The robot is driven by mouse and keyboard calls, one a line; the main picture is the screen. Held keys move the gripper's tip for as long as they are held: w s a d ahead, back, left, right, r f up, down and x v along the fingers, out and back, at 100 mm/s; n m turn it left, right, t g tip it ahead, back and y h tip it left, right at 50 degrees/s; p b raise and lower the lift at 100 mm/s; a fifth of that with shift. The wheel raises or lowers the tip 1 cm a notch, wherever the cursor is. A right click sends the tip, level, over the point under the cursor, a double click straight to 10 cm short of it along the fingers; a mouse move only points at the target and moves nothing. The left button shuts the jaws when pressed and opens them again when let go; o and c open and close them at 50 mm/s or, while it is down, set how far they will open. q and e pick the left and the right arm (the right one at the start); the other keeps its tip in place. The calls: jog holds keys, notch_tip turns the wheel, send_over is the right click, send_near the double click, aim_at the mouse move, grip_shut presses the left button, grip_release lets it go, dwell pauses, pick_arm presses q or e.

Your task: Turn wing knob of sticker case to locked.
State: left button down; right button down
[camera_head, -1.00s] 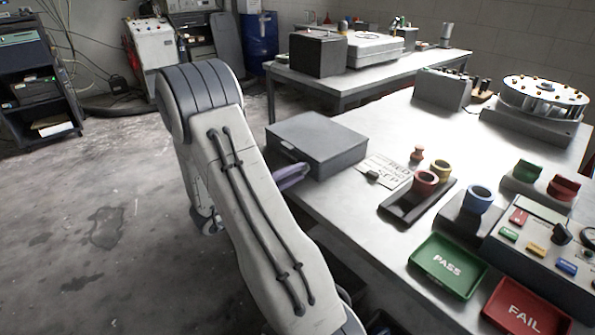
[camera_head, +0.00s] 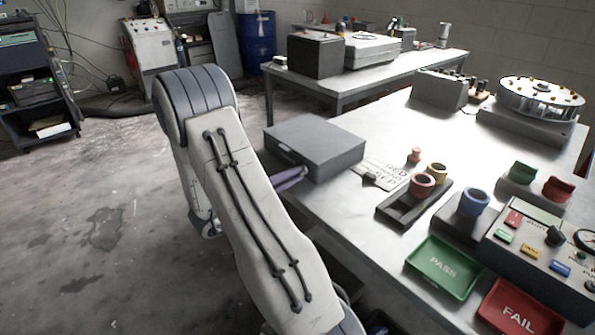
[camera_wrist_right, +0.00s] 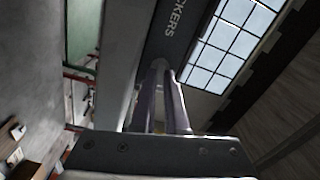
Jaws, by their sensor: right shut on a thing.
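The sticker case (camera_head: 315,146) is a closed dark grey box at the near left corner of the table. My right gripper (camera_head: 302,171) reaches its near left side, with purple-grey fingers showing past my arm. In the right wrist view the fingers (camera_wrist_right: 160,72) meet at the dark case face (camera_wrist_right: 170,45), beside white lettering ending in "KERS". They are shut on the wing knob, which is mostly hidden between the fingertips, so its angle cannot be told. My left gripper is not in view.
A printed card (camera_head: 385,172) lies right of the case. Beyond it are a dark tray (camera_head: 400,208) with red and yellow rings, a blue ring (camera_head: 474,202), a green PASS tray (camera_head: 442,266) and a red FAIL tray (camera_head: 520,312). Open floor lies left of my arm.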

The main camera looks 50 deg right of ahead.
jog(key=n+p, duration=0.2)
jog(key=n, duration=0.1)
jog(key=shift+n, duration=0.4)
jog(key=n+p, duration=0.3)
jog(key=n, duration=0.1)
jog(key=shift+n, duration=0.3)
jog(key=n+p, duration=0.3)
jog(key=n, duration=0.1)
jog(key=shift+s+f, duration=0.1)
jog(key=shift+f+n+p, duration=0.1)
jog(key=shift+n+p, duration=0.6)
jog(key=shift+n, duration=0.7)
jog(key=shift+s, duration=0.1)
jog(key=c, duration=1.2)
grip_release()
jog(key=shift+w, duration=0.2)
